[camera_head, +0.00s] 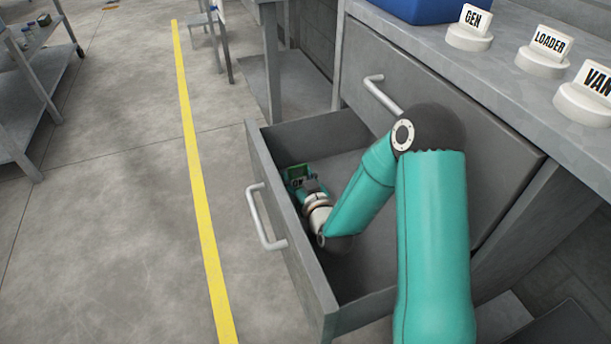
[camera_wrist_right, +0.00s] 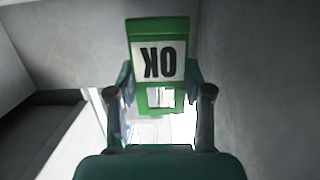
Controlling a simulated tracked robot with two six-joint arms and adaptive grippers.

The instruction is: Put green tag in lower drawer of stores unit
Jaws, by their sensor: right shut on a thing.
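The green tag (camera_wrist_right: 158,28) has a white label reading OK, upside down in the right wrist view. My right gripper (camera_wrist_right: 160,100) is shut on it, with one finger on each side. In the head view the tag (camera_head: 297,173) and the right gripper (camera_head: 310,187) are inside the open lower drawer (camera_head: 262,160) of the stores unit, near its far left corner. I cannot tell whether the tag touches the drawer floor. My left gripper is not in view.
The upper drawer (camera_head: 360,60) is closed above. The worktop (camera_head: 440,55) holds stands marked GEN (camera_head: 470,30), LOADER (camera_head: 543,52) and VAN (camera_head: 585,98), and a blue bin (camera_head: 420,8). The floor left of the drawer is clear, with a yellow line (camera_head: 197,165).

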